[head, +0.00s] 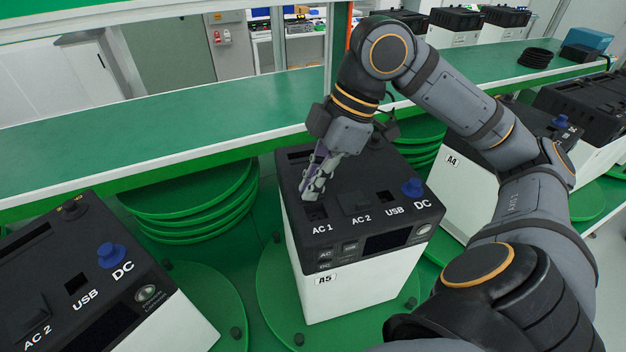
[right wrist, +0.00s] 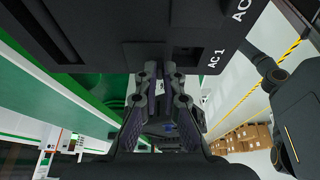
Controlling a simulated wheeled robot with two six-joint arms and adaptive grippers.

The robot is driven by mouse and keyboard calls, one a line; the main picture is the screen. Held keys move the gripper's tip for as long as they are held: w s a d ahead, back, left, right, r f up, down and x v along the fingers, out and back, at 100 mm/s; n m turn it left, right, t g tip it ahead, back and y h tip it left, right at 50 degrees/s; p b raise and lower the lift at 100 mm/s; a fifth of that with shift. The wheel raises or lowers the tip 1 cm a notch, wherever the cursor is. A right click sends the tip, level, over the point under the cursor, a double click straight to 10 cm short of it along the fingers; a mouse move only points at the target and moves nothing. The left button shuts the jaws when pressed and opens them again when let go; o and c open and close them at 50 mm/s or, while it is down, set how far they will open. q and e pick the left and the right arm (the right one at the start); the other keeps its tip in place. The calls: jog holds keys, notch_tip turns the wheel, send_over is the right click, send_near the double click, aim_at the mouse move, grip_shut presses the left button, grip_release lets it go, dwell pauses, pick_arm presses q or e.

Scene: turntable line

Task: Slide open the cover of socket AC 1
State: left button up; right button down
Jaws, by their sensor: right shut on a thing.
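The power station marked A5 (head: 345,215) has a black top with sockets AC 1, AC 2 and USB and a blue DC knob (head: 412,187). My right gripper (head: 312,190) points down at AC 1 and is shut on its small dark cover, mostly hidden by the fingers. Socket AC 1 (head: 317,212) shows as a dark opening just in front of the fingertips. In the right wrist view, the fingertips (right wrist: 158,72) meet at the black top, beside the AC 1 opening (right wrist: 188,57). The AC 2 cover (head: 356,202) is a raised black block. My left gripper is out of view.
A5 stands on a green turntable (head: 270,300). Another station (head: 85,280) is at the lower left, and one marked A4 (head: 462,185) is at the right. A long green bench (head: 180,120) runs behind. Stacked green discs (head: 195,215) sit beneath it.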

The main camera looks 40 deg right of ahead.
aim_at(328, 190)
jog(key=shift+w+d+r+p, duration=0.2)
jog(key=shift+w+p, duration=0.2)
jog(key=shift+p, duration=0.3)
jog(key=shift+f, duration=0.15)
jog(key=c, duration=1.5)
grip_release()
jog(key=shift+w+d, duration=0.1)
jog(key=shift+w, duration=0.05)
jog(key=v, duration=0.7)
jog(key=shift+d, duration=0.15)
